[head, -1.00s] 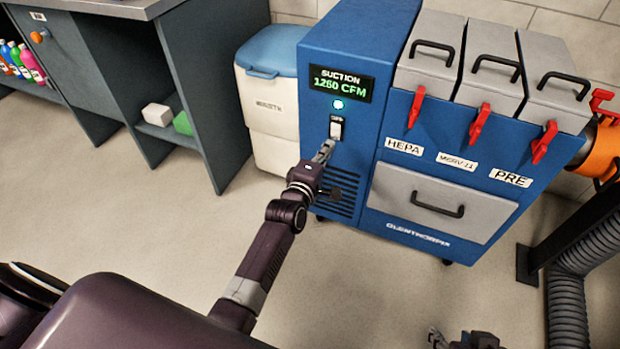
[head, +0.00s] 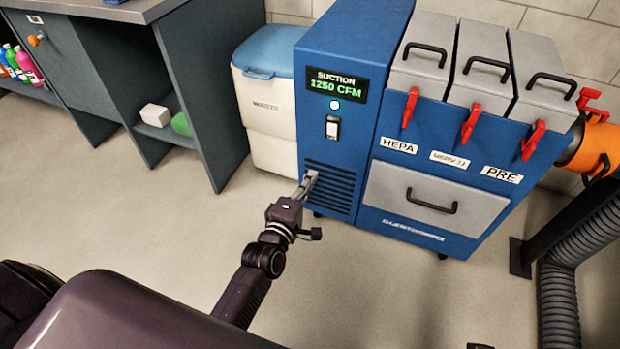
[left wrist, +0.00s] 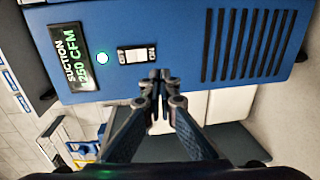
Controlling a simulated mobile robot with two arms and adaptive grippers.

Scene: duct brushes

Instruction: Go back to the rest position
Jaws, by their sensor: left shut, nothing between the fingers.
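My left gripper (head: 308,183) is shut and empty. In the head view it is in front of the lower left of the blue suction unit (head: 350,60), over its vent slots and below the white rocker switch (head: 333,127). In the left wrist view the closed fingertips (left wrist: 160,76) appear just below the switch (left wrist: 137,54), whose two sides are marked OFF and ON. The green display (head: 338,84) reads SUCTION 1250 CFM, and a light glows below it. Only a small dark part at the bottom edge of the head view may belong to my right arm; its gripper does not show.
A white waste bin (head: 268,115) with a blue lid stands left of the unit. A dark workbench (head: 200,80) with bottles and small blocks is at the upper left. A grey ribbed hose (head: 560,300) and an orange duct (head: 592,150) are at the right. The floor between is clear.

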